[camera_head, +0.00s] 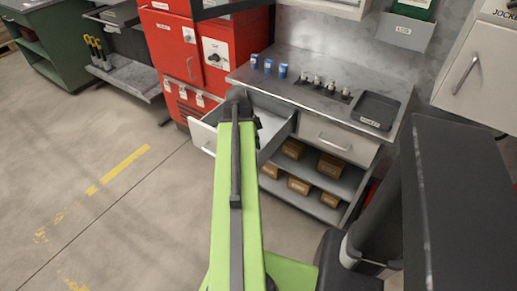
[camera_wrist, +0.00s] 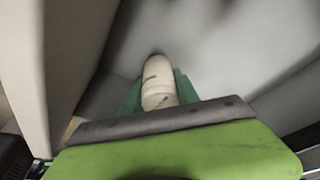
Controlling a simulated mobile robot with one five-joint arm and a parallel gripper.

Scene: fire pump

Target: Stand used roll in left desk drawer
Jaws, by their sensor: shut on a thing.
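The left desk drawer (camera_head: 203,136) is pulled out from the grey desk, and my arm reaches over it. In the wrist view, my gripper (camera_wrist: 158,92) has its green fingers on both sides of a cream roll (camera_wrist: 157,72) with dark marks. The gripper is shut on the roll. Pale grey drawer-like surfaces surround the roll; whether its lower end touches the floor of the drawer cannot be told. In the head view my arm hides the roll and the fingertips.
The desk top (camera_head: 310,68) carries several blue cans (camera_head: 268,66), a row of small dark-based items (camera_head: 325,87) and a dark tray (camera_head: 378,110). The right drawer (camera_head: 335,142) is closed. Brown boxes (camera_head: 298,186) sit on shelves below. A red cabinet (camera_head: 180,50) stands left; floor at left is clear.

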